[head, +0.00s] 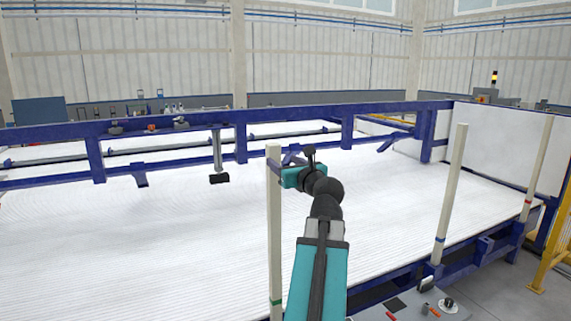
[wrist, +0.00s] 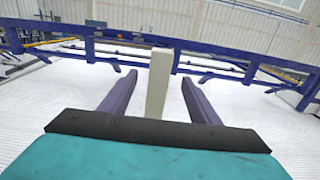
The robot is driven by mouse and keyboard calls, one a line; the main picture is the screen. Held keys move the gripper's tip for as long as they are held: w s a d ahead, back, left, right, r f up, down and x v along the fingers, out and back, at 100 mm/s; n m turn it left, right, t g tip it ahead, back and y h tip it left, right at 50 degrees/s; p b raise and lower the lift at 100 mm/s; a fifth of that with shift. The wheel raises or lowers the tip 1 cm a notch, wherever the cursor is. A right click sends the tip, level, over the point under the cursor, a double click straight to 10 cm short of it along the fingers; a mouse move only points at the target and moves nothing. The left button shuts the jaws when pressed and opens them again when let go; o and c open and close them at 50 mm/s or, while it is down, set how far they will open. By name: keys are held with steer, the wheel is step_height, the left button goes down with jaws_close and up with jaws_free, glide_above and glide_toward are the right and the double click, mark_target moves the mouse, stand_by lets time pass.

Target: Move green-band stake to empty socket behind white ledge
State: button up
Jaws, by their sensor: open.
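The green-band stake (head: 274,225) is a pale upright post left of my arm in the head view, with its green band low down. My gripper (head: 277,166) is at the stake's upper part. In the wrist view the two purple fingers of my gripper (wrist: 160,78) are spread apart, and the stake (wrist: 158,85) stands between them with gaps on both sides. The stake's foot is out of view. A white ribbed surface (head: 120,240) spreads behind it; I cannot tell whether this is the white ledge. I cannot make out an empty socket.
A blue-band stake (head: 451,190) and a red-band stake (head: 537,170) stand upright at the right. A blue beam (head: 290,114) with hanging brackets crosses behind my gripper. A grey control panel (head: 425,300) is low at right. A yellow railing (head: 552,245) is at the far right.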

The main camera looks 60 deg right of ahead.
mark_target(269, 151)
steer(key=shift+p+x, duration=1.3)
steer(key=shift+x, duration=5.4)
jaws_close()
